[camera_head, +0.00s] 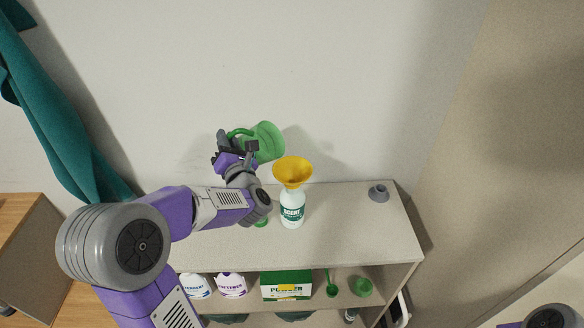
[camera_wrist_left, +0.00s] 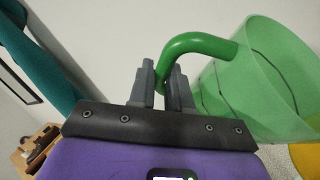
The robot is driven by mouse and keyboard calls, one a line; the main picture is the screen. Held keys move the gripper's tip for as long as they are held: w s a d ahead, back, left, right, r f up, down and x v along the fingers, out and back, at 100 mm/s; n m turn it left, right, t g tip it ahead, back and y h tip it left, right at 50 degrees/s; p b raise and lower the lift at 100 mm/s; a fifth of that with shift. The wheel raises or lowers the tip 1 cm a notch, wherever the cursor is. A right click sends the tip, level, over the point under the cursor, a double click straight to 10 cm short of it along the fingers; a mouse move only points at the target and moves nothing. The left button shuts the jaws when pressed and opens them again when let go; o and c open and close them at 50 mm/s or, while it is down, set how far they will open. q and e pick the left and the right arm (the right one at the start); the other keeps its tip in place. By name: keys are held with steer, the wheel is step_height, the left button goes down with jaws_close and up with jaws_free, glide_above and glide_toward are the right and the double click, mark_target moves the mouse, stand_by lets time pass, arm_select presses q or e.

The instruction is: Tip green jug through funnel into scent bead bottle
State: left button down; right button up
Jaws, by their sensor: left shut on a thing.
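The green jug (camera_head: 267,141) is held in the air above the shelf top, tilted, left of and a little above the yellow funnel (camera_head: 293,171). My left gripper (camera_head: 236,147) is shut on the jug's handle. In the left wrist view the fingers (camera_wrist_left: 167,85) close on the green handle (camera_wrist_left: 200,45), and the see-through jug body (camera_wrist_left: 262,85) is at right. The funnel sits in the mouth of the white scent bead bottle (camera_head: 292,208), which stands upright on the shelf top. The funnel's yellow edge (camera_wrist_left: 307,158) shows at the wrist view's lower right. My right gripper is not in view.
A grey cap-like piece (camera_head: 378,192) lies on the shelf top (camera_head: 340,215) at right. A small green thing (camera_head: 261,223) shows partly behind my left arm. The lower shelf holds white tubs (camera_head: 232,285), a green box (camera_head: 287,285) and a green scoop (camera_head: 332,288). Teal cloth (camera_head: 50,110) hangs at left.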

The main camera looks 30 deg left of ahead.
arm_select(q)
steer(key=shift+d+r, duration=0.15)
steer(key=shift+d, duration=0.15)
steer(key=shift+a+m+p, duration=0.1)
steer(key=shift+m+p, duration=0.2)
steer(key=shift+p, duration=0.1)
steer(key=shift+w+d+r+y, duration=0.1)
steer(key=shift+d+y, duration=0.2)
steer(key=shift+a+m+p, duration=0.1)
steer(key=shift+m+p, duration=0.2)
steer(key=shift+t, duration=0.4)
